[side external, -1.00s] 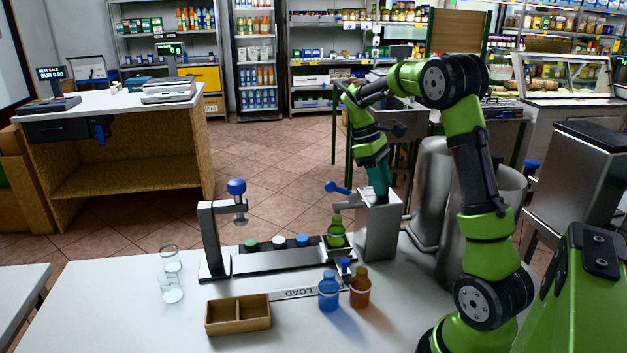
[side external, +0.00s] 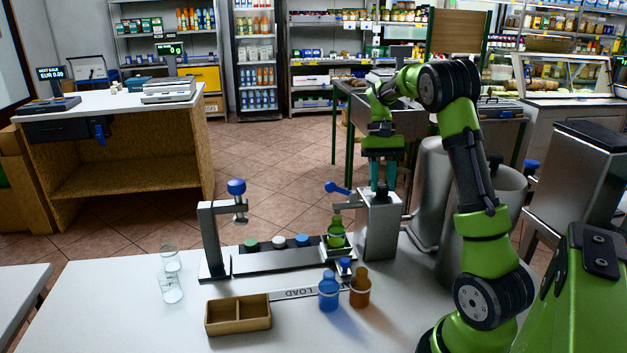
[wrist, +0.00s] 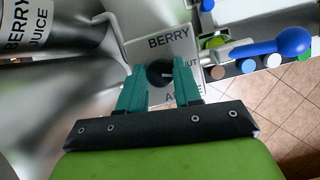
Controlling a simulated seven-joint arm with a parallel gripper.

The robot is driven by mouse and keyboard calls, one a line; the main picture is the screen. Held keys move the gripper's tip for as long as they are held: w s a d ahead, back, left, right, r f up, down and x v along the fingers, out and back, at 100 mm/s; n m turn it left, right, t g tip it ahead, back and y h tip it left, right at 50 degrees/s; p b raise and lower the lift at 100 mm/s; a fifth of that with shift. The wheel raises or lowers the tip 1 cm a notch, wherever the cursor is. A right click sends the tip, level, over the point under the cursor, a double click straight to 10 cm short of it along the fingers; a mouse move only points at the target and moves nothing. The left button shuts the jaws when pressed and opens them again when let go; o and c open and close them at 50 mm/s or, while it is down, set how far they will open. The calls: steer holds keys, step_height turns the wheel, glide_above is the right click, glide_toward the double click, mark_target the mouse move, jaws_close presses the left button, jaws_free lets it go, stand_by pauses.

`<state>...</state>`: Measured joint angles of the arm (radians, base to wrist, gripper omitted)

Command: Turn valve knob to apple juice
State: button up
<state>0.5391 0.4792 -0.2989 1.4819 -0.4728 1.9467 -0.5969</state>
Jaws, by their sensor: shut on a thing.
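The black valve knob (wrist: 160,73) sits on top of a grey metal box (side external: 378,232). In the wrist view the box top reads BERRY above the knob, letters ending in UT to its right, and a partly hidden word beginning with A below. The knob's pale mark points right, towards the UT label. My gripper (side external: 384,187) points down over the box, its teal fingers on either side of the knob; it also shows in the wrist view (wrist: 160,80). It is shut on the knob. The fingers hide part of the lower label.
A blue-ended lever (wrist: 285,45) reaches out beside the box. A green bottle (side external: 336,236) stands on the rail next to it. Blue (side external: 328,292) and amber (side external: 360,288) bottles stand in front. Tall metal tanks (side external: 432,190) stand right of the box.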

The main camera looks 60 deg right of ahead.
steer(key=m, duration=0.2)
steer(key=m+t, duration=0.1)
steer(key=m, duration=0.1)
steer(key=shift+s+m+t+y, duration=0.1)
steer(key=shift+m+t+y, duration=0.2)
steer(key=shift+d+m+t, duration=0.1)
steer(key=shift+m+t, duration=0.6)
steer(key=shift+m, duration=1.3)
steer(key=o, duration=1)
steer(key=shift+s, duration=0.1)
steer(key=shift+o, duration=0.2)
steer(key=v, duration=1.7)
steer(key=shift+d, duration=0.15)
steer(key=shift+f, duration=0.1)
